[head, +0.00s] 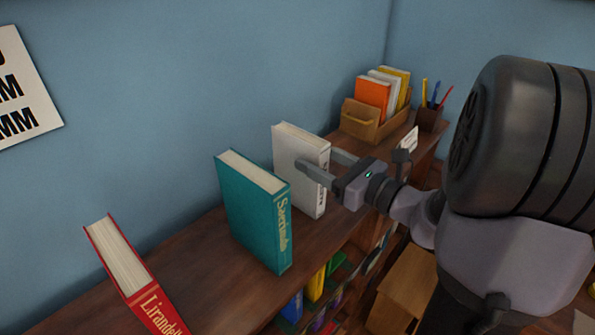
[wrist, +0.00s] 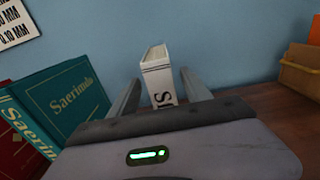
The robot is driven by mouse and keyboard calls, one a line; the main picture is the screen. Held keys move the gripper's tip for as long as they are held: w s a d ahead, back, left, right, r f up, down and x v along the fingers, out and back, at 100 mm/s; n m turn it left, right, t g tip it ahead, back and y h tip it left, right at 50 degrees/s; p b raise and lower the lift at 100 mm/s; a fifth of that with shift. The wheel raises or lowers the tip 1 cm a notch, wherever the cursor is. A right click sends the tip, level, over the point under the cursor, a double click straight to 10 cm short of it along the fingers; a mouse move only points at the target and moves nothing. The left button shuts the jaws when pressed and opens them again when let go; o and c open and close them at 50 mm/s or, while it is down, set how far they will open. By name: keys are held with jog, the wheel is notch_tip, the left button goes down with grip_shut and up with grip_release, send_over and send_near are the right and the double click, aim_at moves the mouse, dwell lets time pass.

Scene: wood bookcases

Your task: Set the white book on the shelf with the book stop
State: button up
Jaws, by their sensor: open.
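The white book (head: 302,165) stands upright on top of the wood bookcase, to the right of a teal book. My gripper (head: 322,166) is open at the white book, with one finger along its near cover and the other partly hidden behind it. In the wrist view, the white book (wrist: 158,76) stands between the two open fingers (wrist: 160,92), its spine facing me. I cannot tell whether the fingers touch it. No book stop can be made out. Below the top, a shelf (head: 340,272) holds several coloured books.
The teal book (head: 254,212) stands close to the left, and a red book (head: 135,280) leans further left. A wooden box (head: 366,124) of books and a pen cup (head: 429,118) stand at the far right. A small white card (head: 408,139) is near the edge.

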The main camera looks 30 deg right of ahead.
aim_at(300, 149)
jog(key=x, duration=0.5)
jog(key=shift+w, duration=0.35)
jog(key=shift+s, duration=0.1)
jog(key=shift+c, duration=0.8)
grip_shut()
